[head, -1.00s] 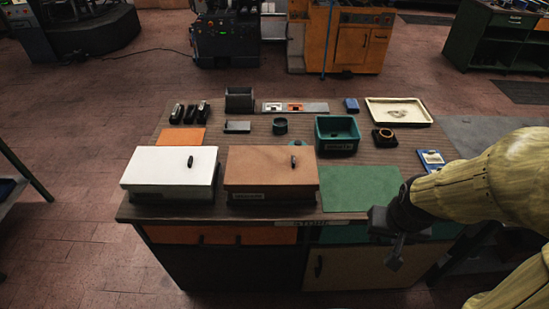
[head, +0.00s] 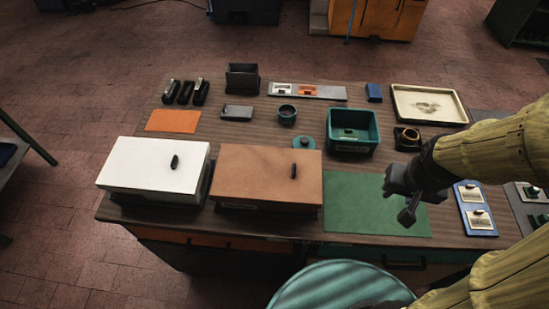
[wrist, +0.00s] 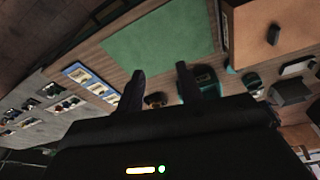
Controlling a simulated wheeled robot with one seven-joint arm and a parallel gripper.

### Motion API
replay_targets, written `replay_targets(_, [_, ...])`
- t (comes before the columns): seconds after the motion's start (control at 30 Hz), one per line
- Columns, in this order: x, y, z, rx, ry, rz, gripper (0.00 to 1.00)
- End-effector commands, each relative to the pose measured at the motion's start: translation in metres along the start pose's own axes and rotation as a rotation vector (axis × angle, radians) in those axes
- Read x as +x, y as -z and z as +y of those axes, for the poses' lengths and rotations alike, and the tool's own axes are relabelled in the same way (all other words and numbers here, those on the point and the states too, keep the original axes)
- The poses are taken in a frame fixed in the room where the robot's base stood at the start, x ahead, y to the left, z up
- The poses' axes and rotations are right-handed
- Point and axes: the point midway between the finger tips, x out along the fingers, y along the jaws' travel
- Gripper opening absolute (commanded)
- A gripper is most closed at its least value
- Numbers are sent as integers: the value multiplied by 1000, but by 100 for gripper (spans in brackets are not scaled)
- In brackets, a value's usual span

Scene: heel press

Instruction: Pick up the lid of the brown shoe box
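The brown shoe box (head: 262,205) stands near the front edge of the table, left of centre. Its brown lid (head: 250,172) is on it, with a small dark upright knob (head: 294,171) right of the lid's middle. The lid also shows in the wrist view (wrist: 262,40), at the upper right, with its knob (wrist: 273,35). My gripper (head: 402,203) is over the green mat, to the right of the brown box and apart from it. In the wrist view its two dark fingers (wrist: 160,82) are spread with nothing between them.
A white-lidded box (head: 155,168) stands close to the left of the brown one. The green mat (head: 350,205) is bare. Behind are a teal bin (head: 353,145), a teal round lid (head: 304,143), a cup (head: 287,115) and a cream tray (head: 430,88).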

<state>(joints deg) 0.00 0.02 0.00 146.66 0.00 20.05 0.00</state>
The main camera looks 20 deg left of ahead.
Motion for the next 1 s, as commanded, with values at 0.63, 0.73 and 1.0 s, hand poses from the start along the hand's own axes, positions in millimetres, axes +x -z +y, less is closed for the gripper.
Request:
replay_targets(0.63, [1, 12, -12, -22, 7, -13, 36])
replay_targets(0.73, [3, 30, -36, -56, 17, -39, 36])
replay_targets(1.0, [0, 81, -158, -179, 38, -152, 36])
